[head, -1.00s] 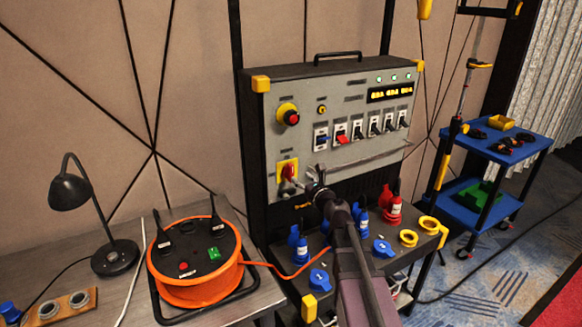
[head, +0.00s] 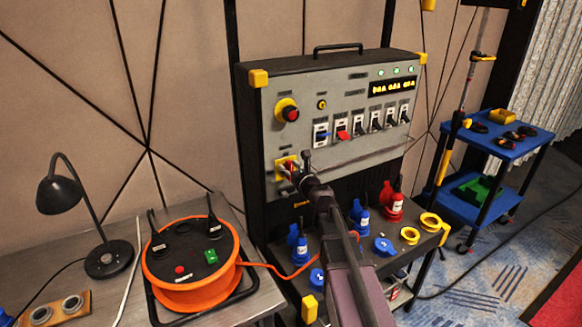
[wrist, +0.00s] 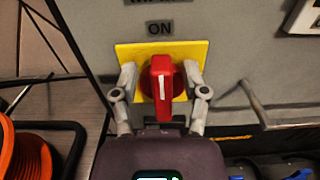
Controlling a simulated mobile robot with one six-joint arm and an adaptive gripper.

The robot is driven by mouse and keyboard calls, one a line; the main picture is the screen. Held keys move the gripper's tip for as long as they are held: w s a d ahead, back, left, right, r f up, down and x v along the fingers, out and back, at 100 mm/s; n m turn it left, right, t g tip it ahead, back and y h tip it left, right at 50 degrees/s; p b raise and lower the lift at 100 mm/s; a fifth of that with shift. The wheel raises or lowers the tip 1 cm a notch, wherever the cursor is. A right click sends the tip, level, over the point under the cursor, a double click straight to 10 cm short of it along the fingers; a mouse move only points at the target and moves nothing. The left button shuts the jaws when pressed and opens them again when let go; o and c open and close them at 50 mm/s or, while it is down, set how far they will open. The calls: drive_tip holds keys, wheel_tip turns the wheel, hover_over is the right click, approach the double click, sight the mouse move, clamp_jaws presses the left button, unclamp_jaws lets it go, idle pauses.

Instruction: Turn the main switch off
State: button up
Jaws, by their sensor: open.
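The main switch is a red rotary knob (wrist: 161,78) on a yellow plate (wrist: 188,50), with the word ON above it in the wrist view. The white line on the knob stands about upright, towards ON. My gripper (wrist: 160,83) is open, with one finger on each side of the knob. I cannot tell whether the fingers touch it. In the head view my gripper (head: 295,174) is at the lower left of the grey panel (head: 350,160) and covers much of the yellow plate (head: 283,165).
A red push button (head: 290,114) sits above the switch, and a row of breakers (head: 357,129) lies to its right. A metal bar (wrist: 290,122) runs right of the knob. Blue and red plugs (head: 393,207) stand on the ledge below. An orange cable reel (head: 190,268) is at the left.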

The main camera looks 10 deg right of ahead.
drive_tip(key=shift+d, duration=0.1)
clamp_jaws()
drive_tip(key=shift+s+r, duration=0.1)
